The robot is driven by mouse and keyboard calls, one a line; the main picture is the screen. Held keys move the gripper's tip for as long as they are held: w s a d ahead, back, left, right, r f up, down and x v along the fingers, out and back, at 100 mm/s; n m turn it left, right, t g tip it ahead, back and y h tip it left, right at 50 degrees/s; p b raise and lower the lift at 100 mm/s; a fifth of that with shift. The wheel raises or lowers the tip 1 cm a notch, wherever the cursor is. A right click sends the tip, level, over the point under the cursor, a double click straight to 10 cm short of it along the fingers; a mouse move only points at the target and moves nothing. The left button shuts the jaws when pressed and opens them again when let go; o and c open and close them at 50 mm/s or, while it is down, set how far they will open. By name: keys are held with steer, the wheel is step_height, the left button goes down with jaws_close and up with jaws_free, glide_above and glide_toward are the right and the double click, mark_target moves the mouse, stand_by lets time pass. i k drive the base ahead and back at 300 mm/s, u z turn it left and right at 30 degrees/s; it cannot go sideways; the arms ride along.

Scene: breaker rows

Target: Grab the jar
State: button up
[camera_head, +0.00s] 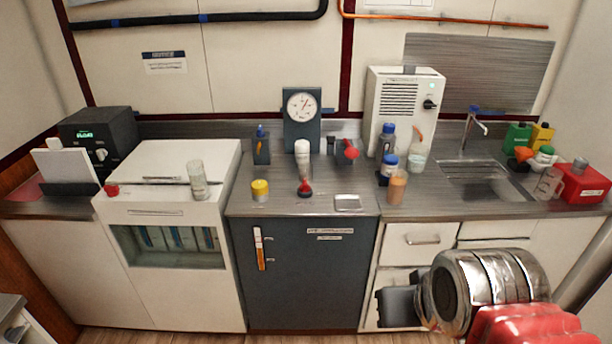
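Several jar-like containers stand on the steel counter (300,207), and I cannot tell which one is meant. A small yellow jar (260,191) stands near the counter's front left. A short white jar with a blue lid (389,164) stands right of the middle, with an orange-brown container (397,187) in front of it. A clear glass vessel (197,181) stands on the white cabinet at left. My arm enters at the lower right, and its dark end, my gripper (394,306), is in front of the drawers, below the counter. Its fingers are not clear and no held object shows.
A round dial gauge (301,107) and a white vented box (403,112) stand at the back. A sink (483,185) with a tap is at right, beside colored bottles and a red box (582,186). Small items crowd the counter middle. A metal tray (347,203) lies near the front edge.

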mark_target(306, 173)
steer(key=k, duration=0.65)
steer(key=u, duration=0.45)
steer(key=i, duration=0.65)
steer(key=u, duration=0.9)
steer(key=i, duration=1.65)
steer(key=z, duration=0.35)
